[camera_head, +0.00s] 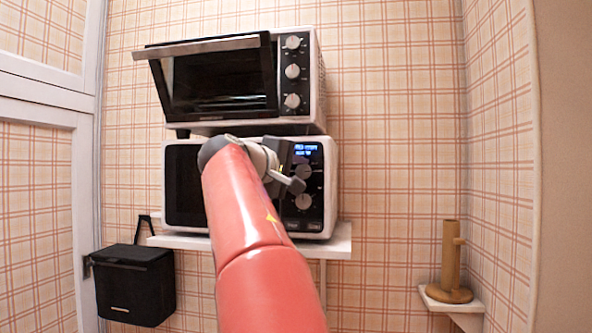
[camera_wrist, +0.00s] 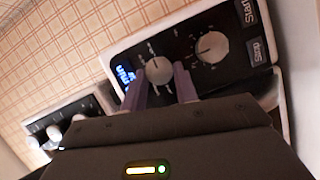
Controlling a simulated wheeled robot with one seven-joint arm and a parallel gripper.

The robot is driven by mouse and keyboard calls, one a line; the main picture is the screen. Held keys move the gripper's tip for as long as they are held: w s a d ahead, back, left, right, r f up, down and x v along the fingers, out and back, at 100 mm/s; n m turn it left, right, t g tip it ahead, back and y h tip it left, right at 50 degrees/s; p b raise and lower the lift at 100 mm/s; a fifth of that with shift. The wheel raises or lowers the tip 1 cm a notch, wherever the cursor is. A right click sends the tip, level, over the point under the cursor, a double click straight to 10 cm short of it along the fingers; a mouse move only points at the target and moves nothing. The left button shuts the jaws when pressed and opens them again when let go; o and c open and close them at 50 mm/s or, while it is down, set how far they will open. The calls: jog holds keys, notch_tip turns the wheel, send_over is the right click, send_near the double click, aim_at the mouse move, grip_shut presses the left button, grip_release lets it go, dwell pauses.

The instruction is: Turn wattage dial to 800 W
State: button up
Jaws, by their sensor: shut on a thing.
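The white microwave (camera_head: 185,225) stands on a wall shelf, with a black control panel on its right side. The panel has a lit blue display (camera_head: 306,150) and two round dials. The upper dial (camera_head: 304,172) is beside my gripper in the head view, and the lower dial (camera_head: 304,202) is below it. In the wrist view my gripper (camera_wrist: 159,72) has its two purple fingers on either side of the upper dial (camera_wrist: 160,69), shut on it. The other dial (camera_wrist: 212,46) stands clear. The display text and dial markings are too small to read, and I cannot tell which dial sets wattage.
A toaster oven (camera_head: 313,110) with its door partly open sits above the microwave. The white shelf (camera_head: 340,240) holds the microwave. A black box (camera_head: 136,290) hangs at left, and a wooden stand (camera_head: 449,270) sits on a small shelf at right.

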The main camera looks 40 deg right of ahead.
jog(key=o, duration=1)
jog(key=shift+c, duration=0.2)
jog(key=b+v, duration=0.1)
jog(key=v, duration=0.6)
jog(key=shift+s+a, duration=0.2)
jog(key=shift+a, duration=0.2)
jog(key=s+a+f+n+t+y, duration=0.1)
jog(key=s+a+f+y, duration=0.15)
jog(key=f, duration=0.45)
jog(key=s+a+f+y, duration=0.1)
jog(key=a+f+y, duration=0.2)
jog(key=f, duration=0.5)
jog(key=s+a+f+n+t+y, duration=0.1)
jog(key=a+f+y, duration=0.15)
jog(key=f, duration=0.45)
jog(key=s+a+f+m+y, duration=0.1)
jog(key=s+a+f+y, duration=0.3)
jog(key=f, duration=0.8)
jog(key=s+a+f+m+g+y, duration=0.1)
jog(key=s+a+f+y, duration=0.3)
jog(key=s+a+f, duration=0.5)
notch_tip(320, 180, down, 4)
jog(key=shift+s+r+m+g, duration=0.1)
jog(key=shift+s+m+g, duration=0.2)
jog(key=shift+s+m, duration=0.4)
